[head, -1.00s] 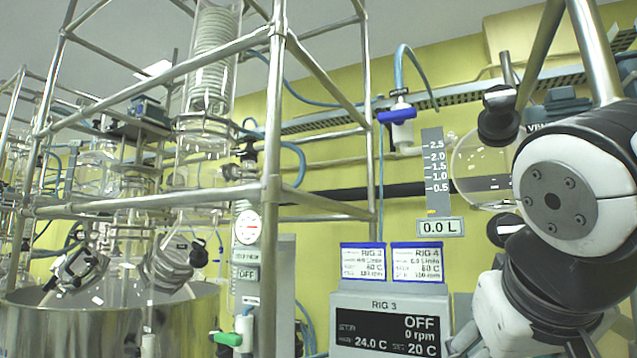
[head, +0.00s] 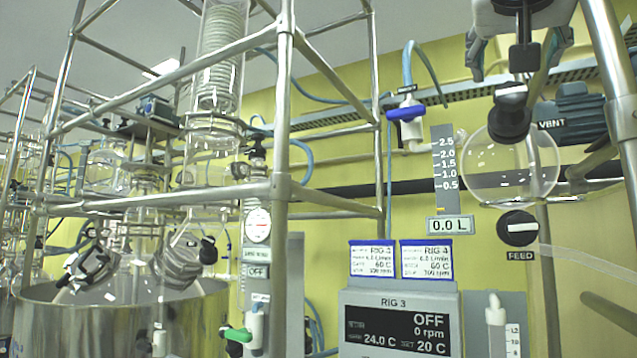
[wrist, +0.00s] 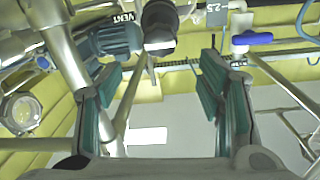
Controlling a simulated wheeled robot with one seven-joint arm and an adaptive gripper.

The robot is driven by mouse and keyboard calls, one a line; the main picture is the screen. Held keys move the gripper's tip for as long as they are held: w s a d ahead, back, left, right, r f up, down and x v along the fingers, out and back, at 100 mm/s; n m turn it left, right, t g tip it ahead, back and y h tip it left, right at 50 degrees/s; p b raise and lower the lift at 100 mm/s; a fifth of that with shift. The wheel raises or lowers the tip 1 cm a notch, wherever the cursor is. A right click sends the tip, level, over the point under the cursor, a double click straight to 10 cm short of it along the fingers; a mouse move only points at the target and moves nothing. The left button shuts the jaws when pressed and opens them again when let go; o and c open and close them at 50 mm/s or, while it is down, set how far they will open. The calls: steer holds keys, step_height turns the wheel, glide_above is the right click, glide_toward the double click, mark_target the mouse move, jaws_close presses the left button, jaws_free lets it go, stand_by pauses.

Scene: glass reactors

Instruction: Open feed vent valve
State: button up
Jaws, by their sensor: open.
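The feed vent valve is a black knob (head: 510,112) beside a VENT label (head: 552,124), on top of a round glass vessel (head: 508,165). A second black knob (head: 517,229) with a white bar and a FEED label sits below the vessel. My gripper (head: 517,62) is open and empty, above the vent knob in the head view. In the wrist view my gripper (wrist: 160,98) has its teal-padded fingers wide apart. The vent knob (wrist: 160,25) shows beyond them, near the top between the two fingers, and seems untouched. Its handle direction is hard to tell.
A blue-handled valve (head: 405,113) and a level scale (head: 445,170) stand left of the vessel. Metal frame bars (head: 285,200) and the RIG 3 controller (head: 400,320) are further left. A blue-grey motor (head: 580,108) is close behind the vent knob.

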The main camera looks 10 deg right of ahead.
mark_target(512, 92)
steer(key=p+x, duration=0.3)
steer(key=x, duration=0.8)
steer(key=shift+w+d, duration=0.15)
steer(key=shift+w, duration=0.05)
steer(key=c, duration=1.2)
